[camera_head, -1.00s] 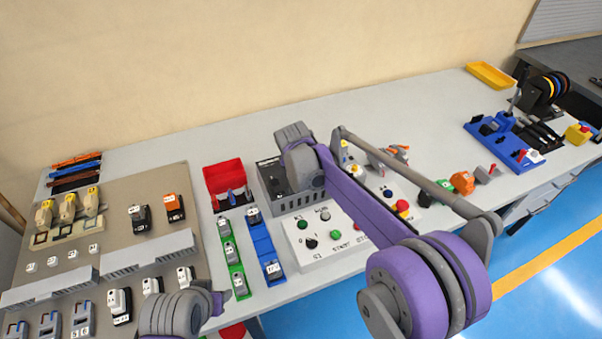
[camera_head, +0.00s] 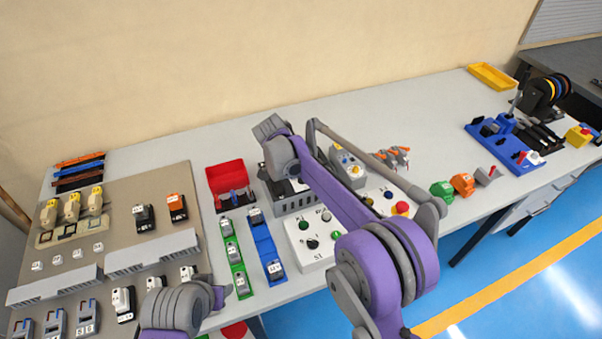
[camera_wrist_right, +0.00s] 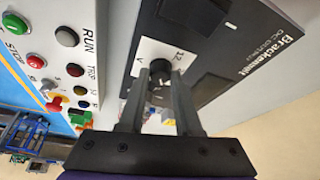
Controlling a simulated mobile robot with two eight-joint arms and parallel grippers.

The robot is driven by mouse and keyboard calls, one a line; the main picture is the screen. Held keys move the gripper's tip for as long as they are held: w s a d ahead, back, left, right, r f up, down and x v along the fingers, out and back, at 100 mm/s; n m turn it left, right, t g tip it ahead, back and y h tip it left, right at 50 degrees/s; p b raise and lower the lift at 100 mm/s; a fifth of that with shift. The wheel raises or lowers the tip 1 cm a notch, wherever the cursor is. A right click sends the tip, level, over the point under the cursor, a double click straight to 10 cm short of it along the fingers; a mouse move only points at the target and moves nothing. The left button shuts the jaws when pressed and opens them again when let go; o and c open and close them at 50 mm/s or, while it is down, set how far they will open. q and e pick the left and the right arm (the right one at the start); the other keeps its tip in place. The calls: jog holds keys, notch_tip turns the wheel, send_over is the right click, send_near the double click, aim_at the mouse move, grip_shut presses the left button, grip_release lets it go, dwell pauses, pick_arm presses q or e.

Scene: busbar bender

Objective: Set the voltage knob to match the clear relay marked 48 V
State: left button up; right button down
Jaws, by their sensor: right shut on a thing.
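In the right wrist view, my right gripper (camera_wrist_right: 157,82) is shut on a small black knob (camera_wrist_right: 160,67). The knob sits on a white label with "12" readable at one side. The label is on the dark front of a power supply (camera_wrist_right: 222,62); the pointer direction is hidden by the fingers. In the head view, my right arm partly covers the grey power supply (camera_head: 296,203). Several relays stand on the left panel, among them pale ones with yellow tops (camera_head: 72,207); their voltage marks are too small to read. My left gripper is not in view, only its arm.
A white control box (camera_head: 308,252) with buttons stands in front of the power supply. A red bin (camera_head: 226,176) and green (camera_head: 235,258) and blue (camera_head: 266,248) rails lie to its left. An emergency-stop button (camera_head: 400,208) is to the right.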

dwell(0.3)
jog(key=c, duration=0.6)
grip_release()
jog(key=shift+a+r, duration=0.1)
jog(key=shift+r, duration=0.05)
jog(key=v, duration=1)
jog(key=shift+r, duration=0.25)
